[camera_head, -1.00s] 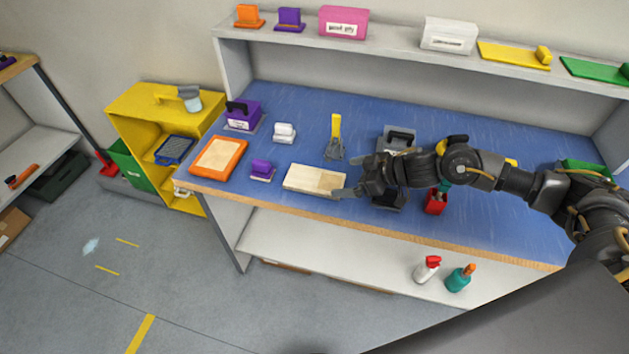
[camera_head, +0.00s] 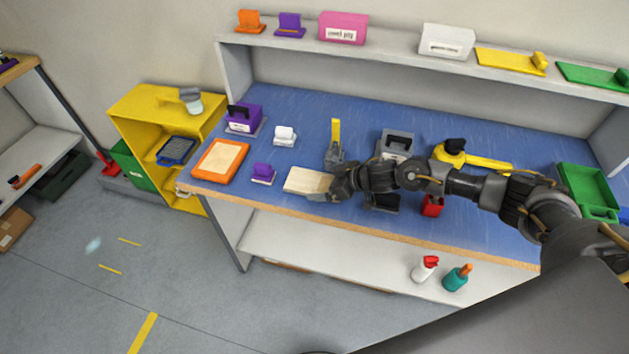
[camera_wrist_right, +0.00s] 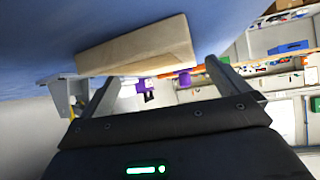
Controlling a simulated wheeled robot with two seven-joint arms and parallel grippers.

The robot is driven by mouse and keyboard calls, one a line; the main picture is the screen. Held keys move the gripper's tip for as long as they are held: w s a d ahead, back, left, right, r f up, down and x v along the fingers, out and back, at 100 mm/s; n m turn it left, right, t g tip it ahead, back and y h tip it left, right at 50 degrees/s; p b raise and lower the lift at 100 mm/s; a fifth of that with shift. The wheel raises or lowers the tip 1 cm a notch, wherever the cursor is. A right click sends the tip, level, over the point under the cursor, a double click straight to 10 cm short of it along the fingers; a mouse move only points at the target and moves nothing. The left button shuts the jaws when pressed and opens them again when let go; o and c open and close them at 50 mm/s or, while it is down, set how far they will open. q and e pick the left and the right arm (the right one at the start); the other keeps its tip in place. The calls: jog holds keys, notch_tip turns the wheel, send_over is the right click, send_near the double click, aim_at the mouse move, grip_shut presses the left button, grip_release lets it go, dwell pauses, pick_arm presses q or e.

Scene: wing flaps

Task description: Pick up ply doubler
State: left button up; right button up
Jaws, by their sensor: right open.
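The ply doubler, a pale wooden slab (camera_head: 305,180), lies flat near the front edge of the blue table in the head view. It also shows as a tan block (camera_wrist_right: 140,47) in the wrist view, against the blue table surface. My right gripper (camera_head: 326,186) is at the slab's right end, and its fingers partly hide that end. In the wrist view the right gripper (camera_wrist_right: 162,85) is open with a wide empty gap between its fingers. The slab lies ahead of the fingertips, toward the left finger. I cannot tell whether they touch. My left gripper is not in view.
An orange-framed board (camera_head: 220,161), a purple block (camera_head: 263,173) and a white block (camera_head: 285,135) stand left of the slab. A yellow-handled tool (camera_head: 335,140) stands behind it. Table between is clear.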

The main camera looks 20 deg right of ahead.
jog(key=shift+x, duration=1)
jog(key=c, duration=0.8)
jog(key=shift+r, duration=0.1)
jog(key=shift+r+b, duration=0.35)
jog(key=shift+r, duration=0.2)
jog(key=shift+s+a+r+b, duration=0.1)
jog(key=shift+s+a+b, duration=0.55)
jog(key=shift+s+a, duration=1.45)
jog(key=shift+s+a+r+b, duration=0.1)
jog(key=shift+s+a+b, duration=0.75)
jog(key=shift+s, duration=2.15)
jog(key=shift+s+a+b, duration=0.4)
jog(key=shift+s+a, duration=1.45)
jog(key=shift+s, duration=0.7)
